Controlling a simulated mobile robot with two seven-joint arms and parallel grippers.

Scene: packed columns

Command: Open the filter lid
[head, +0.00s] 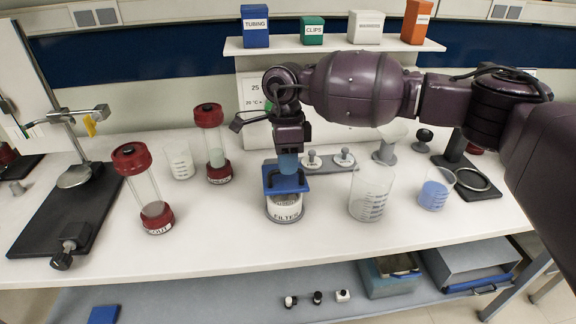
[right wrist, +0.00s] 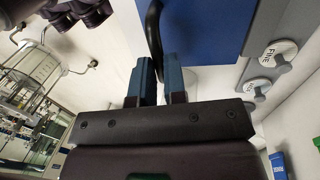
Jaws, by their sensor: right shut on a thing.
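The filter (head: 285,211) is a white round container labelled FILTER, on the bench near its front edge. Its blue square lid (head: 285,184) is at the container's top; I cannot tell whether there is a gap beneath it. My right gripper (head: 288,167) comes down from above and is shut on the lid's dark handle. In the right wrist view, the fingers (right wrist: 160,82) close around the black handle (right wrist: 154,35) beside the blue lid (right wrist: 206,28). My left gripper is not in view.
Red-capped columns (head: 145,190) (head: 213,145) stand left of the filter. A large beaker (head: 371,194) and a smaller beaker with blue contents (head: 434,194) stand right. Labelled boxes (head: 312,31) sit on the shelf above.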

